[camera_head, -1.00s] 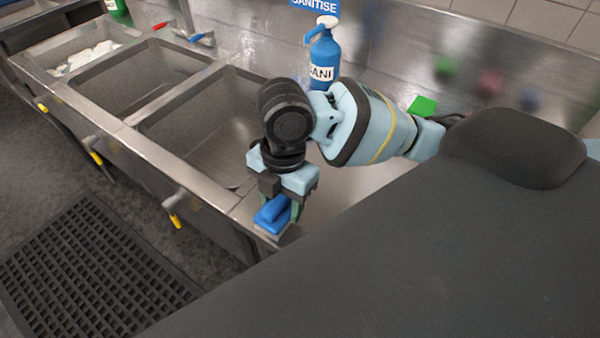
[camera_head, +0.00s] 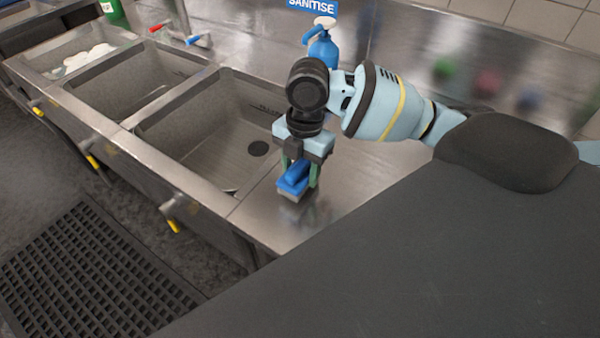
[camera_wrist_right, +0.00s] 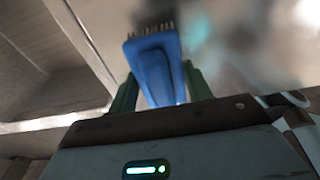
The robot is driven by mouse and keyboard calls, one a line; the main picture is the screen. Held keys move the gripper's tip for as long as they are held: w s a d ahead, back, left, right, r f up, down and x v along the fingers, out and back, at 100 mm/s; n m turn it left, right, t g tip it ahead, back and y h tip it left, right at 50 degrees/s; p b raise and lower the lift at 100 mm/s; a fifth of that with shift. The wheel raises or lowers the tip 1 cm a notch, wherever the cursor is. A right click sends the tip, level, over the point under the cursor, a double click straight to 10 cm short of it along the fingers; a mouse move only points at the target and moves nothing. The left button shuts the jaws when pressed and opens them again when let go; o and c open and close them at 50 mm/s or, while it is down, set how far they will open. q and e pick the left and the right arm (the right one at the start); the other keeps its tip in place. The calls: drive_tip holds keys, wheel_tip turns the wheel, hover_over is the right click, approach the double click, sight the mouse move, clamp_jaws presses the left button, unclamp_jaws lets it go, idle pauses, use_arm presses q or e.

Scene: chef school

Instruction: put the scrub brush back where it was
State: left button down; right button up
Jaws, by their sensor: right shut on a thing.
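The scrub brush (camera_head: 294,178) is blue with a pale bristle end. It is held between the green fingers of my right gripper (camera_head: 300,177), over the steel counter (camera_head: 262,212) to the right of the nearest sink. In the right wrist view the brush (camera_wrist_right: 157,68) sits between the two fingers of my right gripper (camera_wrist_right: 158,90), its dark bristles at the far end. Whether the brush touches the counter is hard to tell. My left gripper is not in view.
The nearest sink basin (camera_head: 225,150) is empty, with a drain. A blue sanitiser bottle (camera_head: 323,48) stands at the back, partly hidden by my right arm. Further left are another basin and one with white dishes (camera_head: 88,55). A black floor mat (camera_head: 80,265) lies below.

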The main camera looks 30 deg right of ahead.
sight(304, 160)
drive_tip(key=shift+f, duration=1)
drive_tip(key=shift+f, duration=0.1)
drive_tip(key=o, duration=0.9)
drive_tip(key=shift+o, duration=0.2)
drive_tip(key=r, duration=0.4)
drive_tip(key=d+r, duration=0.1)
drive_tip(key=r, duration=0.3)
drive_tip(key=r+p, duration=0.1)
drive_tip(key=r, duration=0.3)
drive_tip(key=shift+w+d+r, duration=0.1)
drive_tip(key=shift+w+d, duration=0.05)
drive_tip(key=shift+w, duration=0.1)
